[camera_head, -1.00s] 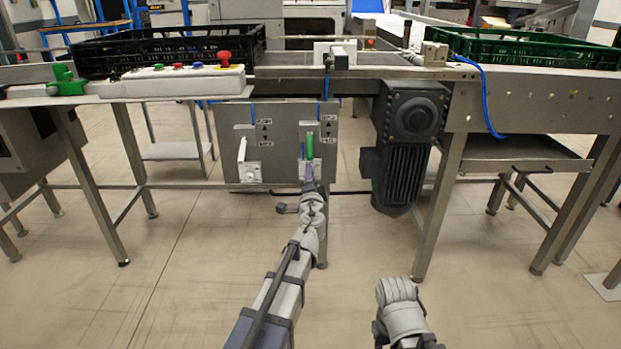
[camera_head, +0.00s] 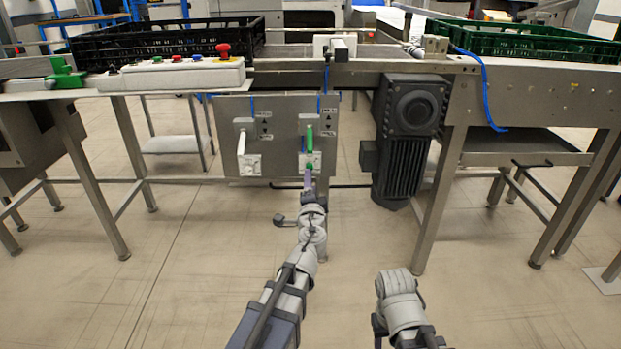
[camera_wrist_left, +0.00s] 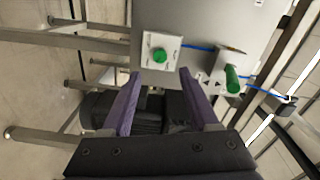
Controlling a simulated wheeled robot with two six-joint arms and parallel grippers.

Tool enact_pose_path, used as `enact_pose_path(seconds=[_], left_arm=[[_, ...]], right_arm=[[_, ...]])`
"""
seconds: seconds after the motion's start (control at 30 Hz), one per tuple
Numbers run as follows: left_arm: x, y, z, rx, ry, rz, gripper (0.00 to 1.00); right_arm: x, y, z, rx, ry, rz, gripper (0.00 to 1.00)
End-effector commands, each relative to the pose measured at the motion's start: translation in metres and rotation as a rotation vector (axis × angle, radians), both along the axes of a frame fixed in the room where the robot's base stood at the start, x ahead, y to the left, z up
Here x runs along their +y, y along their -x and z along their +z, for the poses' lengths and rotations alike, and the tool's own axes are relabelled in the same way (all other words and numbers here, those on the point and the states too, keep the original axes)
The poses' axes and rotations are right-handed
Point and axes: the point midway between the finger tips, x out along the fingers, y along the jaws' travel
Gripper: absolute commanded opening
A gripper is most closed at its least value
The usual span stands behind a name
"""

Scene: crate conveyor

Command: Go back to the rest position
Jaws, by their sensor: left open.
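My left gripper (camera_head: 308,184) is below and in front of the grey control panel (camera_head: 278,110), under its right-hand switch. In the left wrist view my left gripper (camera_wrist_left: 158,88) has its two purple fingers spread, with nothing between them. The green lever (camera_head: 309,138) and the green knob (camera_head: 309,167) below it are on the panel's right side. The knob (camera_wrist_left: 160,55) and lever (camera_wrist_left: 232,78) also show in the left wrist view, apart from the fingers. My right arm shows at the bottom of the head view; its gripper does not.
A white lever (camera_head: 241,143) is on the panel's left side. A dark motor (camera_head: 402,150) hangs right of the panel. A black crate (camera_head: 160,45) and a green crate (camera_head: 540,40) stand on the conveyor. The floor in front is open.

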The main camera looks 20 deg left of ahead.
Motion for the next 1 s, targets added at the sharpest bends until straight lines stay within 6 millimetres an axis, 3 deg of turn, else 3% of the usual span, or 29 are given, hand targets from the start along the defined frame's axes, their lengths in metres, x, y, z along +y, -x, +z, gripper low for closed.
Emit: enact_pose_path(seconds=[0.5, 0.67, 0.77, 0.87, 1.0], left_arm=[[-0.001, 0.003, 0.000, 0.000, 0.001, 0.002, 0.61], [0.004, 0.013, -0.001, 0.019, 0.093, 0.073, 0.61], [0.008, 0.032, -0.014, 0.081, 0.236, 0.190, 0.61], [0.005, 0.063, -0.043, 0.207, 0.404, 0.326, 0.61], [-0.023, 0.119, -0.091, 0.468, 0.607, 0.482, 0.61]], right_arm=[[0.000, 0.000, 0.000, 0.000, 0.000, 0.000, 0.50], [0.000, 0.000, 0.009, 0.000, 0.000, 0.001, 0.50], [0.000, 0.000, 0.021, 0.000, 0.001, 0.002, 0.50], [0.000, 0.000, 0.034, 0.001, 0.001, 0.004, 0.50], [0.000, 0.000, 0.049, 0.001, 0.001, 0.006, 0.50]])
